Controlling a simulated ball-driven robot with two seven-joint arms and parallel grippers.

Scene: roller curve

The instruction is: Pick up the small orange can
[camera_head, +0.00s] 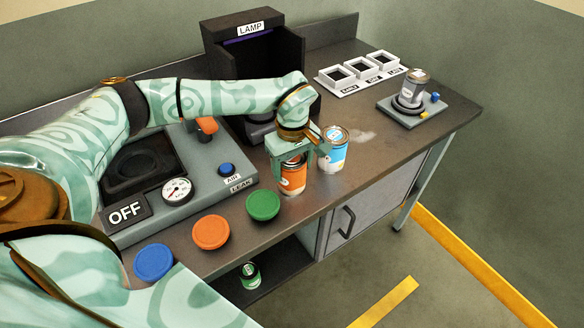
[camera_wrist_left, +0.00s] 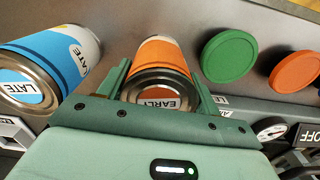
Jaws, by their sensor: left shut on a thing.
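The small orange can (camera_head: 292,181) stands upright near the front edge of the bench, its label partly covered by my gripper. My left gripper (camera_head: 291,162) comes down on it from above, shut with a finger on each side of it. In the left wrist view the orange can (camera_wrist_left: 162,60) sits between the fingers of the gripper (camera_wrist_left: 164,85), and its top reads "EARLY". The can looks to be at bench height; I cannot tell if it is lifted clear. My right gripper is not in view.
A blue-and-white can (camera_head: 333,150) stands close to the right of the gripper; its top reads "LATE". Green (camera_head: 263,205), orange (camera_head: 211,232) and blue (camera_head: 154,262) discs lie along the front edge. A leak tester (camera_head: 215,188) is behind. A green can (camera_head: 250,275) sits on the shelf below.

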